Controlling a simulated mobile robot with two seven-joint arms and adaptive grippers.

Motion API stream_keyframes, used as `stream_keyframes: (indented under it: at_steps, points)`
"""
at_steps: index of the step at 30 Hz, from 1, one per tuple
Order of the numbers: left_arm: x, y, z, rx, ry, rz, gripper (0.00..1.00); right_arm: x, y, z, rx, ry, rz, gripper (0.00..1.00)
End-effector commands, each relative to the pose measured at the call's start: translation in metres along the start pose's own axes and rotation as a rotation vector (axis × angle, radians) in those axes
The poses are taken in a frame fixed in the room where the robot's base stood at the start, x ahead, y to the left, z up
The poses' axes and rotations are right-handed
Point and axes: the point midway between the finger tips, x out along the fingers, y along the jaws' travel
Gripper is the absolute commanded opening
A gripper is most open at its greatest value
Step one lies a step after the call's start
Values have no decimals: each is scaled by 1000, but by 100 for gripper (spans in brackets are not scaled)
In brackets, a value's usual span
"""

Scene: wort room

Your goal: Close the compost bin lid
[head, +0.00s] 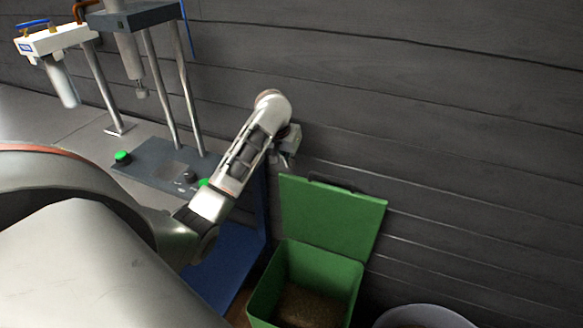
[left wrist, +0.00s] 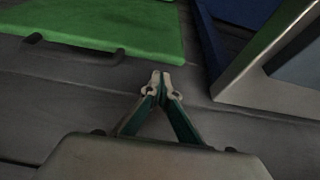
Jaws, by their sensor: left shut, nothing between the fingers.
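The green compost bin (head: 262,297) stands on the floor at the lower middle of the head view, with brown material inside. Its green lid (head: 335,214) is open and stands up at the back, near the dark wall, with a dark handle on its top edge. The lid also shows at the upper left of the left wrist view (left wrist: 110,25), with its dark handle (left wrist: 75,47). My left gripper (head: 285,160) is above and left of the lid's upper edge, near the wall, apart from the lid. Its fingertips (left wrist: 161,80) are together and empty. My right gripper is not in view.
A blue stand (head: 222,265) is left of the bin. Behind it, a bench (head: 75,135) carries a metal-legged device with green buttons (head: 122,158). A round grey container (head: 425,314) is at the lower right. The plank wall (head: 420,120) is close behind the lid.

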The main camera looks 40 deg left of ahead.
Motion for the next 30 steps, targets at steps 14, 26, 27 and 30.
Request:
stream_keyframes:
  at_steps: [14, 26, 27, 30]
  points:
    - [41, 0, 0, 1, 1, 0, 0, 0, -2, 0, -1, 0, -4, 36]
    - [42, 0, 2, 0, 8, -2, 0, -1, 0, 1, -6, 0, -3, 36]
    - [42, 0, 3, -1, 14, -2, 0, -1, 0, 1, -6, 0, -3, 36]
    - [43, -2, 8, -2, 35, -5, 0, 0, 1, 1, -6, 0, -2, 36]
